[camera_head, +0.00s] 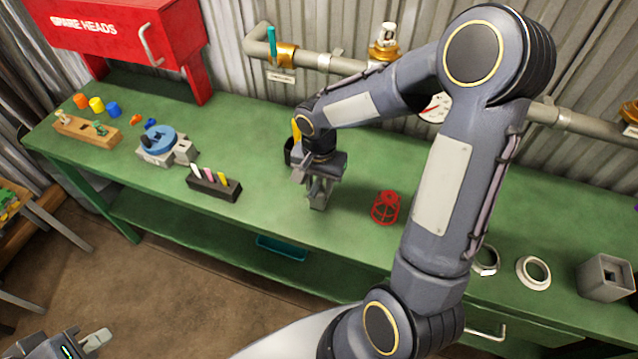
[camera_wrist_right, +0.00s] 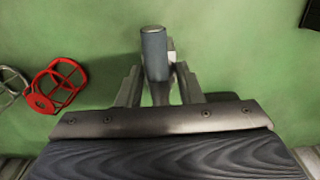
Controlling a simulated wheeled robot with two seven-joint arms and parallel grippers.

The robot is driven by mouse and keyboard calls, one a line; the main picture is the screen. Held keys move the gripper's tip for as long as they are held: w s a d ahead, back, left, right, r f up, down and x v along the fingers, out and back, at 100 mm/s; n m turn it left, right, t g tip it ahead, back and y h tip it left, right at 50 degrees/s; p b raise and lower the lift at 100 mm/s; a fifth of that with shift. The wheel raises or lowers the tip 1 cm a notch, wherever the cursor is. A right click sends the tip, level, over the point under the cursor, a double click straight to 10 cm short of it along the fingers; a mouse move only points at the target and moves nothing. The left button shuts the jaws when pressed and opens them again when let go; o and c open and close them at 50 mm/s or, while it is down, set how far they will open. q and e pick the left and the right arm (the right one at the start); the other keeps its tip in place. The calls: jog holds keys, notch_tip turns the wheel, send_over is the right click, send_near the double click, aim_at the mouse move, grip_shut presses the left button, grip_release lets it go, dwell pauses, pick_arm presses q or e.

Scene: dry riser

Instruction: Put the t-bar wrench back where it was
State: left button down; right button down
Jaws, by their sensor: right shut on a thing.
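My right gripper (camera_head: 317,196) is over the green bench, left of a red wire cage. It is shut on a short grey cylindrical piece, seen between the fingers in the wrist view (camera_wrist_right: 154,58). This looks like part of the t-bar wrench; its full shape is hidden by the gripper and by the viewing angle. I cannot tell whether it touches the bench top. My left gripper (camera_head: 94,342) is at the bottom left corner, only partly in view, away from the bench things; its opening does not show clearly.
The red cage (camera_head: 385,207) stands close right of my right gripper. A dark block with coloured handles (camera_head: 213,186), a blue-topped vise (camera_head: 160,146) and a red cabinet (camera_head: 125,35) are left. A pipe runs behind.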

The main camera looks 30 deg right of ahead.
jog(key=shift+f, duration=0.4)
jog(key=shift+f, duration=0.15)
jog(key=c, duration=1)
grip_release()
